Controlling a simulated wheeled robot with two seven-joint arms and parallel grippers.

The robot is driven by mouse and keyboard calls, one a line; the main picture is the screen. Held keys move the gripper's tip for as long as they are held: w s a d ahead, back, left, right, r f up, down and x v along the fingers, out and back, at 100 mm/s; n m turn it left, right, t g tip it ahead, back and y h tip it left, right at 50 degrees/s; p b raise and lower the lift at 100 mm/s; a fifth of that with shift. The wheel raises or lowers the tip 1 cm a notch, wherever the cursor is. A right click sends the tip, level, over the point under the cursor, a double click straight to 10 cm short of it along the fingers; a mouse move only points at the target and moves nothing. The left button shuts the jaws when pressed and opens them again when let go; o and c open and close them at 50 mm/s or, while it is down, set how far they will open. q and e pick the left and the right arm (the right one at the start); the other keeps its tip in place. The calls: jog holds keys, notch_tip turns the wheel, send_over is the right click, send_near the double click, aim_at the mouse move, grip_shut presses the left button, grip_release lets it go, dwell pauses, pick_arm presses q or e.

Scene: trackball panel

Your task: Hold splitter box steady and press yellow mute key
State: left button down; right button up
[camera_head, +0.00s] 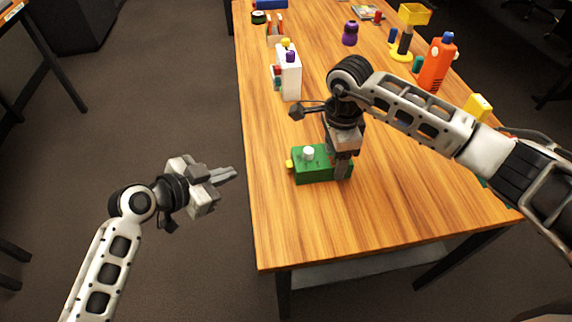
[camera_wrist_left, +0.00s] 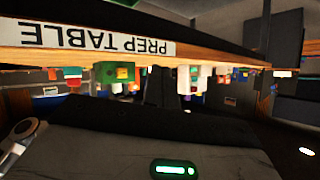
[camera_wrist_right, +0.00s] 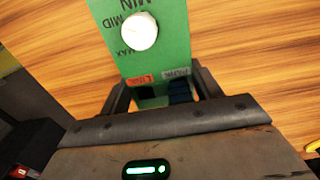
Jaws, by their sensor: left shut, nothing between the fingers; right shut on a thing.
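The splitter box is a green box (camera_head: 312,172) lying on the wooden table, with a white knob (camera_head: 309,153) on top and the yellow mute key (camera_head: 289,163) sticking out of its left end. The key also shows on the green box in the left wrist view (camera_wrist_left: 122,73). My right gripper (camera_head: 343,170) points down and is shut on the box's right end. In the right wrist view the box (camera_wrist_right: 165,55) sits between its fingers, with MIN, MID and MAX marks round the knob. My left gripper (camera_head: 232,173) is shut and empty, left of the table edge, pointing towards the key without touching it.
A white box (camera_head: 289,80) with coloured knobs stands behind the green box. An orange bottle (camera_head: 437,65), a purple item (camera_head: 350,33) and a yellow-topped stand (camera_head: 404,45) are farther back. The wooden table (camera_head: 370,225) is clear in front. Open floor lies at left.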

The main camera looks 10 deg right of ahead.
aim_at(267, 179)
dwell(0.3)
pick_arm(q)
jog(key=shift+d, duration=4.4)
jog(key=shift+d, duration=0.15)
jog(key=shift+d, duration=0.3)
jog(key=shift+d, duration=0.55)
jog(key=shift+a, duration=1)
